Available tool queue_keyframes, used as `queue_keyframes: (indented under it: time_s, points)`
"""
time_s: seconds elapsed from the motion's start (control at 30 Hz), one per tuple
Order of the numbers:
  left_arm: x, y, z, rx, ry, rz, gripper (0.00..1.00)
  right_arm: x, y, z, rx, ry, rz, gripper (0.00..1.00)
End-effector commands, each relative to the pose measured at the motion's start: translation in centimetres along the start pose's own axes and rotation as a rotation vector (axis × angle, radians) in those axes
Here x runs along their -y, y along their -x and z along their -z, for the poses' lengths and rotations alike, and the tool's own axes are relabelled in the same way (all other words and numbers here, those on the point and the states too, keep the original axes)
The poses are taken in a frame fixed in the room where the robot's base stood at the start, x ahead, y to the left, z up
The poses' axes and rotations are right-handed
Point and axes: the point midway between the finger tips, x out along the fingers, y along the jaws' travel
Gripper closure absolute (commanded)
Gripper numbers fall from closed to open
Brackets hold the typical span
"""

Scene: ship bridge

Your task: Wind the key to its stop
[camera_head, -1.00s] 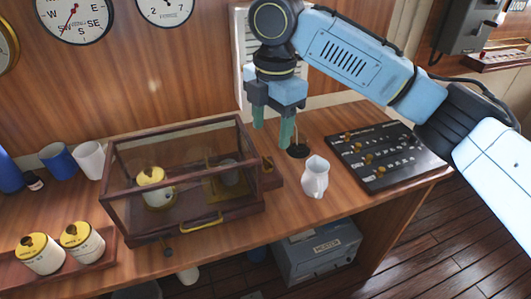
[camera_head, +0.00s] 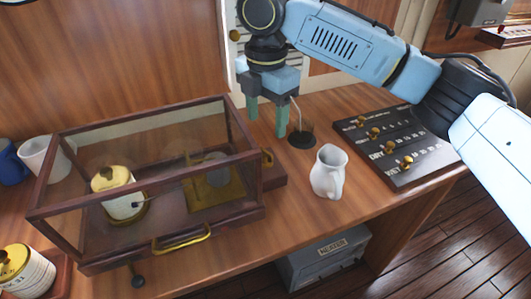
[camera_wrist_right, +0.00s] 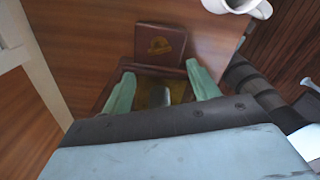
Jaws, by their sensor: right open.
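A small brass piece (camera_head: 267,158), which may be the key, shows on the brown side block (camera_head: 272,178) at the right end of the glazed wooden case (camera_head: 50,205). Its shape is too small to tell. In the right wrist view a brown block with a brass emblem (camera_wrist_right: 160,45) lies beyond the fingertips. My right gripper (camera_head: 267,118) is open and empty, above and behind the side block, apart from it; its two green fingers also show in the right wrist view (camera_wrist_right: 161,88). Inside the case are a yellow-lidded white drum (camera_head: 121,200) and a brass mechanism (camera_head: 208,185). My left gripper is out of view.
A white jug (camera_head: 328,172) stands right of the case. A dark round stand (camera_head: 301,139) is close to the right gripper. A black panel with brass knobs (camera_head: 420,165) lies further right. Mugs (camera_head: 40,158) stand at the left. A grey heater (camera_head: 325,258) is below the desk.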

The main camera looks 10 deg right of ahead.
Motion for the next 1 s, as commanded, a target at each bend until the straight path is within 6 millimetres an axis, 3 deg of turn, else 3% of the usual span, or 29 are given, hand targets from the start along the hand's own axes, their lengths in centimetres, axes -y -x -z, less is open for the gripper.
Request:
queue_keyframes:
  time_s: [0.03, 0.2, 0.3, 0.4, 0.6, 0.87, 1.0]
  points:
    - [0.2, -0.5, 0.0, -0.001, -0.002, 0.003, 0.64, 0.1, -1.5, 0.0, -0.001, 0.0, 0.003, 0.4]
    - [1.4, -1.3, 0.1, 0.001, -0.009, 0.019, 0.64, 0.1, -5.2, 0.0, -0.001, 0.0, 0.002, 0.4]
    - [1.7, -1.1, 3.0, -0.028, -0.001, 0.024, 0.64, 0.1, -6.9, 0.0, -0.001, 0.0, 0.002, 0.4]
    - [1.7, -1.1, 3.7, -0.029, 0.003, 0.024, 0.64, 0.0, -8.2, 0.0, -0.001, 0.0, 0.001, 0.4]
    - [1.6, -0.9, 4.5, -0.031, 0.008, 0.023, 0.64, 0.0, -9.4, 0.0, 0.0, 0.001, 0.0, 0.4]
    - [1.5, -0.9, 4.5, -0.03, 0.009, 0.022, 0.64, 0.0, -9.5, 0.0, 0.0, 0.0, 0.0, 0.4]
    - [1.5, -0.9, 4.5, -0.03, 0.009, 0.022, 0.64, 0.0, -9.5, 0.0, -0.001, 0.0, 0.0, 0.56]
